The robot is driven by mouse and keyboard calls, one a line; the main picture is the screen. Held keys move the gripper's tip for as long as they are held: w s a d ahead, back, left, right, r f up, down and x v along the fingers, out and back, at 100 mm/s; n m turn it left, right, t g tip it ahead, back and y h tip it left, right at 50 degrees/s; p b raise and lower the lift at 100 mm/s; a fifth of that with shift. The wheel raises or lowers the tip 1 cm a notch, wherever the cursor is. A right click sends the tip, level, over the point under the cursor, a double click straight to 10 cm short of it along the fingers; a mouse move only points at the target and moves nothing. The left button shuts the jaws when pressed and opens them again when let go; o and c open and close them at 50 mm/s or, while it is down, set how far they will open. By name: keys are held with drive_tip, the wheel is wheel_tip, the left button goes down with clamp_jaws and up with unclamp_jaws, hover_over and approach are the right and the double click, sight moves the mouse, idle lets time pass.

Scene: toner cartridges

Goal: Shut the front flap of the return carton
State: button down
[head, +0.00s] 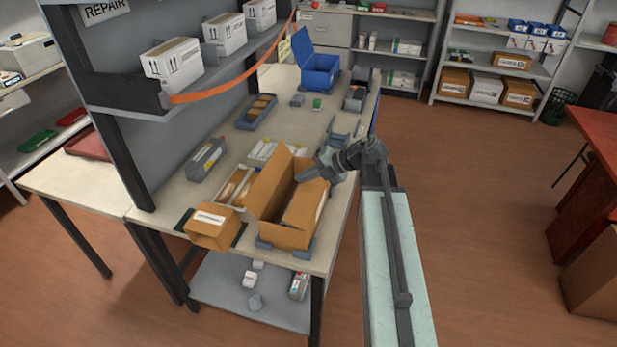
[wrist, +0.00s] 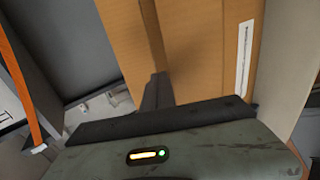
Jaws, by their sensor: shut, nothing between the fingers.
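The return carton (head: 284,237) is an open brown box near the front edge of the workbench. A tall flap (head: 268,186) stands up on its left side. A panel with a white label (head: 321,204) shows on its right side; I cannot tell which flap is the front one. My gripper (head: 303,176) is shut and empty, over the carton's far right part, its fingers pointing left and down. In the wrist view, the shut fingers (wrist: 157,90) are in front of brown cardboard (wrist: 200,50) with a white label strip. Whether they touch it is unclear.
A blue open bin (head: 319,72) stands at the bench's far end. A shelf with white boxes and an orange strap (head: 235,80) overhangs the left.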

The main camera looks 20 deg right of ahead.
drive_tip(key=shift+w+a+f+b, duration=0.25)
drive_tip(key=shift+f+b, duration=0.15)
drive_tip(key=shift+f, duration=0.1)
drive_tip(key=shift+w+a+f+b, duration=0.15)
drive_tip(key=shift+a+f+b, duration=0.15)
drive_tip(key=shift+f, duration=0.2)
drive_tip(key=shift+r+p, duration=0.7)
drive_tip(key=shift+r, duration=0.1)
wheel_tip(320, 180, up, 14)
drive_tip(key=p, duration=1.4)
drive_tip(key=shift+w, duration=0.1)
